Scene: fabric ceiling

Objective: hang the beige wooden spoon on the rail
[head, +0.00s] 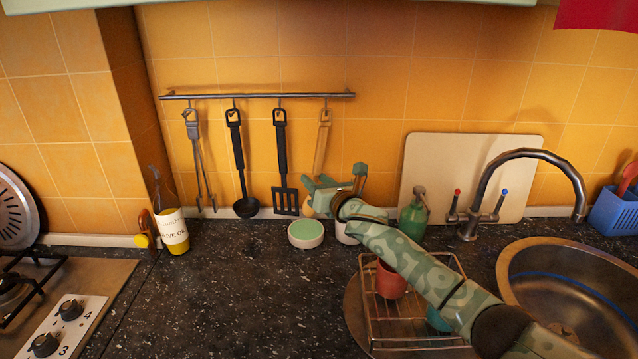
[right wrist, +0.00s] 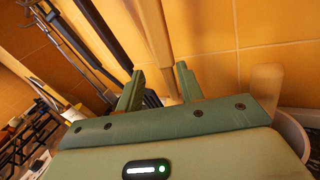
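The beige wooden spoon (head: 321,145) hangs handle up from the rightmost hook of the metal rail (head: 260,96). Its lower part is partly hidden behind my right gripper. My right gripper (head: 336,184) is in front of the spoon's lower part, below the rail. In the right wrist view its two fingers (right wrist: 160,86) stand apart, with the spoon's shaft (right wrist: 154,35) showing beyond and between them. A gap shows beside the shaft, so the gripper is open. My left gripper is not in view.
Tongs (head: 197,150), a black ladle (head: 236,150) and a black slotted turner (head: 283,150) hang left of the spoon. A green-topped round dish (head: 306,236), a green bottle (head: 412,218) and a wire rack (head: 412,345) surround my right arm.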

